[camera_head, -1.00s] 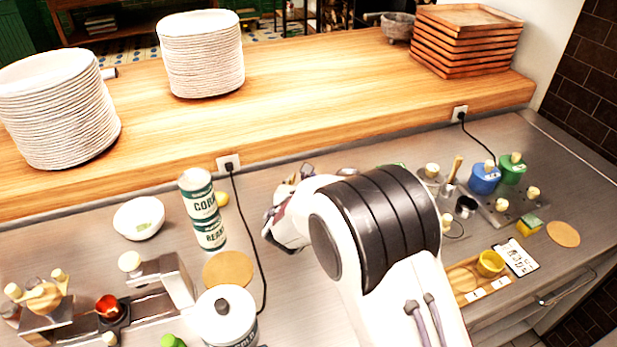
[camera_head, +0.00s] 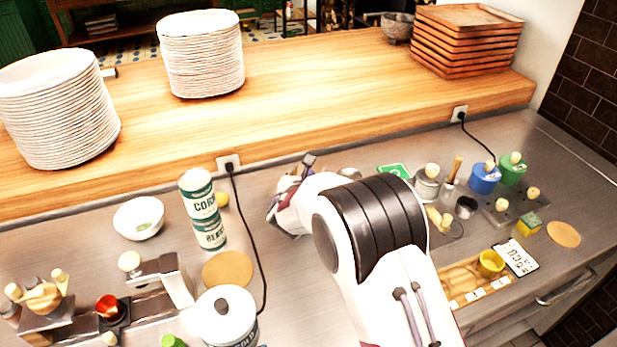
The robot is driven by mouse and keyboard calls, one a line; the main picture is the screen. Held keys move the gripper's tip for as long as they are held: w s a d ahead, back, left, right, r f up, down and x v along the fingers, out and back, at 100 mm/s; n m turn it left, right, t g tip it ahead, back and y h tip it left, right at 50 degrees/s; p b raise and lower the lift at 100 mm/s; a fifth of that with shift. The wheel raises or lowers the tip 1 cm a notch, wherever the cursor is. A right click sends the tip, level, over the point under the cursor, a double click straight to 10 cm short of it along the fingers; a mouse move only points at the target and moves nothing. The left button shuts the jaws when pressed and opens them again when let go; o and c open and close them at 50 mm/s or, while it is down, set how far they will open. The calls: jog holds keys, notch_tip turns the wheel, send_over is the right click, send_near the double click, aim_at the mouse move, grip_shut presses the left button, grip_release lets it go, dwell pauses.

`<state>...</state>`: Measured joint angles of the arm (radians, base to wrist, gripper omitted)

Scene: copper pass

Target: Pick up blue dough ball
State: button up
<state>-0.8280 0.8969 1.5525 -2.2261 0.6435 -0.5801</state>
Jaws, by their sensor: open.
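I cannot make out a blue dough ball in the head view; it may be hidden behind my arm. My gripper (camera_head: 287,205) is above the steel counter (camera_head: 330,262), left of my forearm and right of the black cable. It is partly hidden by my own arm, and I see nothing held in it. It is open. A blue lidded pot (camera_head: 485,179) stands at the right, next to a green pot (camera_head: 512,169). A small yellow ball (camera_head: 222,199) sits beside the stacked cans.
Stacked cans (camera_head: 204,207), a white bowl (camera_head: 139,218), a round cork mat (camera_head: 228,268) and a white canister (camera_head: 226,318) stand left of my arm. A wooden tray (camera_head: 461,279) with a yellow cup (camera_head: 491,263) lies at the right. The raised wooden ledge (camera_head: 320,90) runs behind.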

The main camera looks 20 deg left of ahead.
jog(key=shift+w+f, duration=0.1)
jog(key=shift+w, duration=0.1)
dwell(0.4)
jog(key=c, duration=1.1)
